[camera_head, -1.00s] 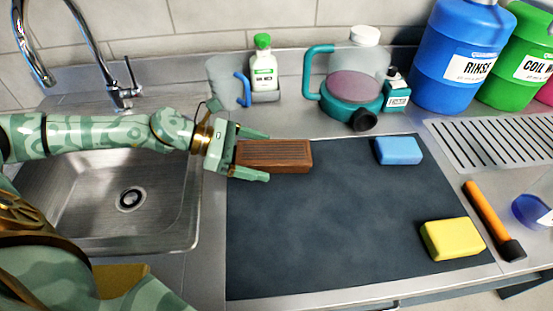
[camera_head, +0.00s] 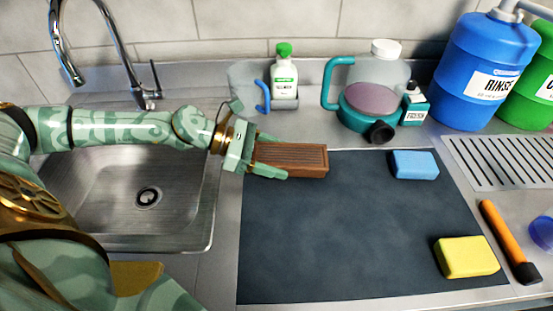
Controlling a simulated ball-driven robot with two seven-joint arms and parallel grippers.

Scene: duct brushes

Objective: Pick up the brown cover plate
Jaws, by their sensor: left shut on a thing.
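The brown cover plate (camera_head: 300,159) is a block with a slatted top, at the upper left of the dark mat (camera_head: 350,235). My left gripper (camera_head: 276,158) reaches in from the left and is shut on its left end, one finger along the far side and one along the near side. I cannot tell whether the plate is touching the mat or slightly above it. My right gripper is not in view.
A blue sponge (camera_head: 414,165) and a yellow sponge (camera_head: 466,257) lie on the mat. An orange-handled tool (camera_head: 502,233) lies to the right. Behind are a green-capped bottle (camera_head: 284,78) and a teal-based jug (camera_head: 368,110). A sink (camera_head: 110,205) is at left. The mat's middle is clear.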

